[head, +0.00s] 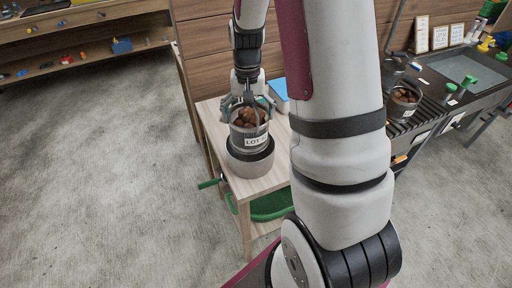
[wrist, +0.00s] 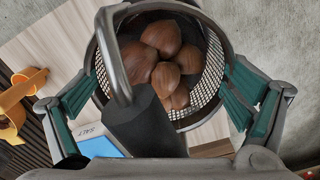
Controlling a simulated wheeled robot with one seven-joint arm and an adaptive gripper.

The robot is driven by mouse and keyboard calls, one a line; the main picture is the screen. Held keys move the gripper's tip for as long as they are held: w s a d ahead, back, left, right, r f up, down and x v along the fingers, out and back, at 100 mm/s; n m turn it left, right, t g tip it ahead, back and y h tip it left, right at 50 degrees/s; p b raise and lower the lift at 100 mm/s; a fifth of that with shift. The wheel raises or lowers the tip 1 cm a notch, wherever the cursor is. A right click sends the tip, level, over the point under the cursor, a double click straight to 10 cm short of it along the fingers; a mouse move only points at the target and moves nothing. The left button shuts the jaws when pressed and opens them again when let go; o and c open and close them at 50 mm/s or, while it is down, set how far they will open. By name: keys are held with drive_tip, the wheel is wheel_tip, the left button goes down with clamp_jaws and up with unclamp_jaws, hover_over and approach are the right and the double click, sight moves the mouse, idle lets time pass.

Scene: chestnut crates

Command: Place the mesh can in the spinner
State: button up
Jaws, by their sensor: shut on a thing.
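The mesh can (head: 249,130) is a grey cylinder with a white "LOT" label, filled with brown chestnuts. In the wrist view the mesh can (wrist: 212,75) shows its wire wall, rim and a handle with a black grip. My gripper (head: 247,100) is shut on the can, with teal-padded fingers on either side in the wrist view (wrist: 165,105). The spinner (head: 250,164), a round white base with a dark upper ring, stands on a small wooden table directly below the can. The can's bottom meets the ring in the head view; I cannot tell whether it rests there.
The wooden table (head: 272,180) has a blue item (head: 278,88) at its back and a green bin (head: 272,205) underneath. At right, a dark counter (head: 432,98) carries another chestnut-filled container (head: 402,101). A shelf with small objects (head: 122,46) stands far left. The floor at left is clear.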

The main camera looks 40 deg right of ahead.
sight(249, 119)
drive_tip(key=f, duration=0.5)
drive_tip(key=shift+w+d+f, duration=0.15)
drive_tip(key=shift+d, duration=0.1)
drive_tip(key=shift+f+p, duration=0.45)
drive_tip(key=shift+f, duration=1.8)
drive_tip(key=shift+f, duration=0.1)
drive_tip(key=o, duration=1.5)
